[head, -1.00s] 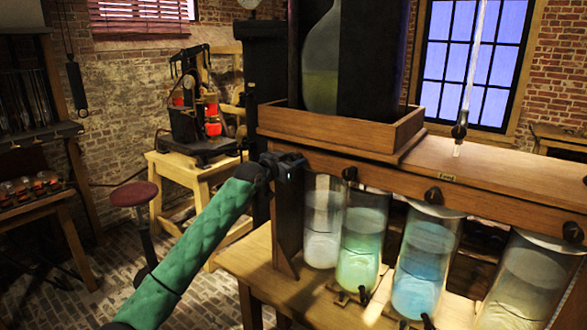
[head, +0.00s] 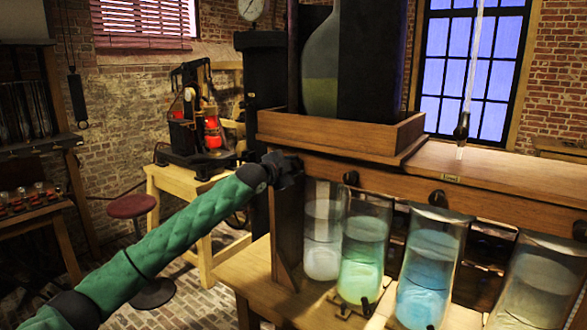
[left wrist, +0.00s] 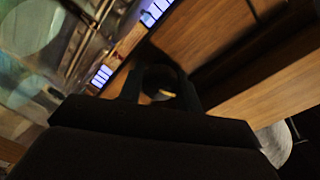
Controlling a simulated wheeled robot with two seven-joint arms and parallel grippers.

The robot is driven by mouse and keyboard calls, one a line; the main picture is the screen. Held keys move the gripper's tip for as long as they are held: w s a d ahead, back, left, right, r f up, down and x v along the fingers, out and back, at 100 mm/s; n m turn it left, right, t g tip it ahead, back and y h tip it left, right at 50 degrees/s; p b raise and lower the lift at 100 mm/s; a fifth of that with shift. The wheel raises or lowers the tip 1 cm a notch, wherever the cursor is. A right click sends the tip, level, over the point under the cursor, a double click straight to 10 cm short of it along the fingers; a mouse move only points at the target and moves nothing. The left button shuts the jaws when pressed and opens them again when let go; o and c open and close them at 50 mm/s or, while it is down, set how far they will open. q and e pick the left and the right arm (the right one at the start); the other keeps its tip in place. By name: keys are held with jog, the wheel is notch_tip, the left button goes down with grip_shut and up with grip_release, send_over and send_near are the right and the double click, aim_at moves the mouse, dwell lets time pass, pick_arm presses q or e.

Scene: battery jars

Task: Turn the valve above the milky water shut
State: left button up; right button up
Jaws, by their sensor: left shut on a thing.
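The jar of milky water (head: 323,240) is the leftmost in the row under the wooden rail. My left gripper (head: 289,167) is at the left end of the rail, just above and left of this jar. In the left wrist view its dark fingers (left wrist: 160,92) are shut around a dark round valve knob (left wrist: 158,82) with a small yellowish mark. In the head view the gripper hides this valve, so how far it is turned cannot be told. My right gripper is out of view.
Dark valves sit on the rail above the green jar (head: 365,250) and the blue jar (head: 428,265). A paler jar (head: 538,280) stands at the right. A wooden tray (head: 340,135) with a large flask (head: 321,70) stands above the rail. The left floor is partly open, with a red stool (head: 131,206).

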pick_arm(q)
jog(key=shift+m, duration=0.8)
jog(key=shift+f+m+p, duration=0.1)
jog(key=shift+m+p, duration=0.3)
jog(key=shift+m, duration=0.6)
jog(key=shift+d+f+m, duration=0.1)
jog(key=shift+f+m, duration=0.05)
jog(key=shift+m, duration=0.15)
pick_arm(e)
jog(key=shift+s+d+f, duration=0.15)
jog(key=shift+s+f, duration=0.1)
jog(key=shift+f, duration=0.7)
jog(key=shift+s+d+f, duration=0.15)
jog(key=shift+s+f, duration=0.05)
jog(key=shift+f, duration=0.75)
pick_arm(q)
jog(key=o, duration=1)
jog(key=shift+c, duration=0.2)
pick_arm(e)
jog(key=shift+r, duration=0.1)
pick_arm(q)
jog(key=shift+s, duration=0.15)
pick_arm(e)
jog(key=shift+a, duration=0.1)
